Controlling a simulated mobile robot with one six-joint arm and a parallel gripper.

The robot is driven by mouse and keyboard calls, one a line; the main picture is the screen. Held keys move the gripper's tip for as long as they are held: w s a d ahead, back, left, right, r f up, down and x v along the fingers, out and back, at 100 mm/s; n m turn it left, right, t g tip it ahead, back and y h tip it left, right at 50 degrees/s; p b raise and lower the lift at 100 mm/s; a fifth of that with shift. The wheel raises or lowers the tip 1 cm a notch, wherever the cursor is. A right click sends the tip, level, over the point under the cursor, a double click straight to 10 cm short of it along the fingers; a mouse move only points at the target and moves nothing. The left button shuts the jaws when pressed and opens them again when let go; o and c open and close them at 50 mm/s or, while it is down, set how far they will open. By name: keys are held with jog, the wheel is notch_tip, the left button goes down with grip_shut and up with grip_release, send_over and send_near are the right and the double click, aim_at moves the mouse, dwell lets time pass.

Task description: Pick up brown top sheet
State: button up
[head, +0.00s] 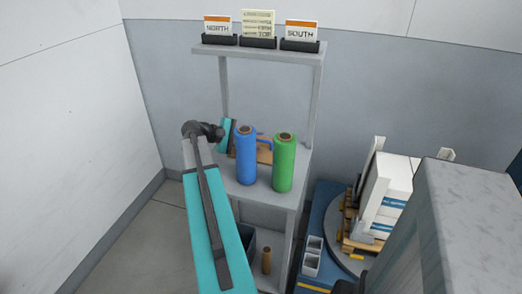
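A brown flat piece (265,154) shows on the upper deck of a grey shelf stand, partly hidden behind a blue roll (246,158) and a green roll (284,164). It may be the brown top sheet, but I cannot tell for sure. A small brown upright cylinder (266,261) stands on the lower level. My teal arm reaches up from the bottom to a dark joint left of the rolls, and a short teal part of it shows beyond. My gripper cannot be made out.
The grey stand (312,95) carries NORTH (218,28) and SOUTH (300,33) cards and a yellowish card (258,24) on top. At right, white boxes (389,185) sit on a pallet on a round turntable (340,238). Walls close the left and back; floor (150,240) is clear at left.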

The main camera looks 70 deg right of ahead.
dwell(0.3)
grip_shut()
jog(key=shift+r, duration=0.1)
jog(key=shift+r, duration=0.4)
jog(key=shift+s+a+r, duration=0.1)
jog(key=shift+s+a, duration=0.05)
jog(key=shift+a, duration=0.05)
jog(key=shift+s+a+b, duration=0.2)
jog(key=shift+s+a, duration=0.35)
jog(key=shift+a, duration=0.2)
jog(key=shift+s+a+b, duration=0.15)
jog(key=shift+s+a, duration=0.35)
jog(key=shift+a, duration=0.25)
notch_tip(320, 180, up, 14)
